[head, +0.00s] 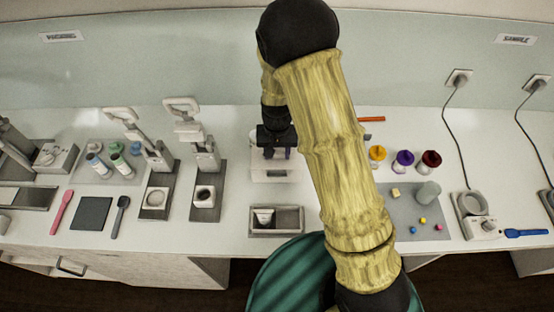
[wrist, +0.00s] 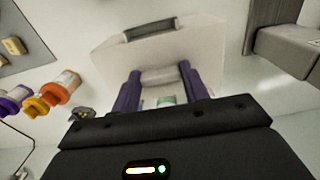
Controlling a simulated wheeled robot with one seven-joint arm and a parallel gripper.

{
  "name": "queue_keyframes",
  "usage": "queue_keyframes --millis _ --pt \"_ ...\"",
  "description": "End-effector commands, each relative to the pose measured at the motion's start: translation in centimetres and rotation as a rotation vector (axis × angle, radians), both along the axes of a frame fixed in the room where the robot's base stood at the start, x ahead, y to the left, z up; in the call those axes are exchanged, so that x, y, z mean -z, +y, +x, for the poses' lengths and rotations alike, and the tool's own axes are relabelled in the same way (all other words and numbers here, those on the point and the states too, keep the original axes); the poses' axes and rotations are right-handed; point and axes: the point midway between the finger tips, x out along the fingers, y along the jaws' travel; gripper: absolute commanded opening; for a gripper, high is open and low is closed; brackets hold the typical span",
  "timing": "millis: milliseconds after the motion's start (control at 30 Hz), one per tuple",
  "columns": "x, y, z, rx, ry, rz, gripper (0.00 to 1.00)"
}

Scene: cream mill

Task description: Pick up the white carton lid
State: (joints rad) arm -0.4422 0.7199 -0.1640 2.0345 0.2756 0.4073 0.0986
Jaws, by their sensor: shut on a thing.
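The white carton lid (wrist: 120,58) is a pale, flat piece with a dark grey strip near its far edge in the wrist view. My gripper (wrist: 158,80) has its two purple fingers closed on a raised white part of it. In the head view my gripper (head: 275,152) is at the back middle of the counter, with a white piece (head: 272,172) below its fingers. My arm hides part of the counter to the right. I cannot tell whether the lid is clear of what lies beneath.
A grey tray (head: 290,221) with a small white container stands in front. Two lever presses (head: 205,160) stand to the left. Capped jars (head: 403,160) and a grey mat (head: 401,226) with small blocks lie to the right. Cables hang farther right.

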Motion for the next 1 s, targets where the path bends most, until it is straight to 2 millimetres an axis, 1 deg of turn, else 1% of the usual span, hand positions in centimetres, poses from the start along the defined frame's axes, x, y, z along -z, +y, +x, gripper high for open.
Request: queue_keyframes --millis 100,200,367,500,1000 --pt "-2.0 0.1 0.1 -0.002 -0.006 0.002 0.11" --pt "-3.6 0.1 0.1 0.0 -0.004 0.002 0.11" --pt "-5.2 0.0 0.1 -0.001 -0.003 0.0 0.11" --pt "-5.5 0.0 0.0 0.0 0.001 -0.001 0.11" --pt "-5.5 0.0 0.0 0.0 0.0 0.0 0.11"
